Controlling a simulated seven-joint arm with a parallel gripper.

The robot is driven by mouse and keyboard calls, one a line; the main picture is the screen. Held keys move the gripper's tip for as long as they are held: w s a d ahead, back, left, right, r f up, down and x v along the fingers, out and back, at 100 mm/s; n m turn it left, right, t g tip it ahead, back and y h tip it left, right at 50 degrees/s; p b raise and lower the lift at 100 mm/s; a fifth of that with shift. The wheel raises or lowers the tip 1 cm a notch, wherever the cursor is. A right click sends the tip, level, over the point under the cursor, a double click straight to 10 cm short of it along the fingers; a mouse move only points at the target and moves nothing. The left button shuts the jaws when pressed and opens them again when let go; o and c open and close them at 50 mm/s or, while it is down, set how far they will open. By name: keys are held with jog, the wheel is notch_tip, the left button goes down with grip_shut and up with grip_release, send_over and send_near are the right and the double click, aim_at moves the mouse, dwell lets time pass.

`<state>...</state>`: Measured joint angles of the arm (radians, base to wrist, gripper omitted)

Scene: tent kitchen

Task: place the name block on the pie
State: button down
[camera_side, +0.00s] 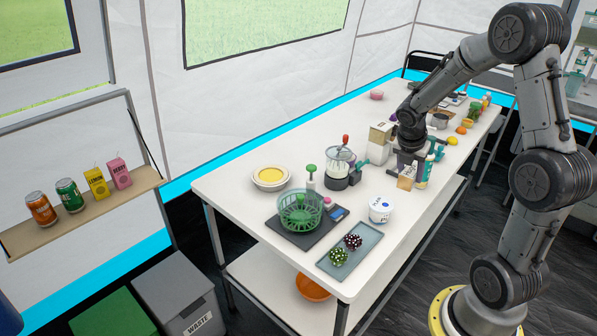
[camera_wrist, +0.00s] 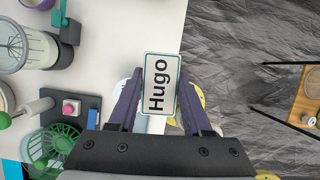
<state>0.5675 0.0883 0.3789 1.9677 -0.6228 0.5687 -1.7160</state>
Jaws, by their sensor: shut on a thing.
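The name block (camera_wrist: 158,84), a white plate with a green border reading "Hugo", is between my two fingers in the wrist view. My gripper (camera_wrist: 160,88) is shut on it. In the side view my gripper (camera_side: 409,164) is over the right half of the white table, and a small tan block shows at its fingers; I cannot tell for sure that this is the name block. A round yellow-topped thing on a white plate, which looks like the pie (camera_side: 270,175), sits near the table's left end, well to the left of my gripper.
A glass-jarred appliance (camera_side: 339,167) stands between the pie and my gripper. A tall carton (camera_side: 380,141) stands behind my gripper.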

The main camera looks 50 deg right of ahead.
jog(key=w+a+r+n+t, duration=0.1)
jog(key=w+a+r+n, duration=0.15)
jog(key=w, duration=0.45)
jog(key=w+a+r+n+t, duration=0.1)
jog(key=w+a+r+n, duration=0.15)
jog(key=w, duration=0.45)
jog(key=w+a+f+n+t+y, duration=0.1)
jog(key=w+a+n, duration=0.2)
jog(key=w+a, duration=0.7)
send_near(277, 175)
jog(key=shift+d+f, duration=0.2)
jog(key=shift+d, duration=0.5)
jog(key=shift+w+d+f, duration=0.15)
jog(key=shift+w+f, duration=0.55)
jog(key=shift+f, duration=1.55)
jog(key=shift+f, duration=0.15)
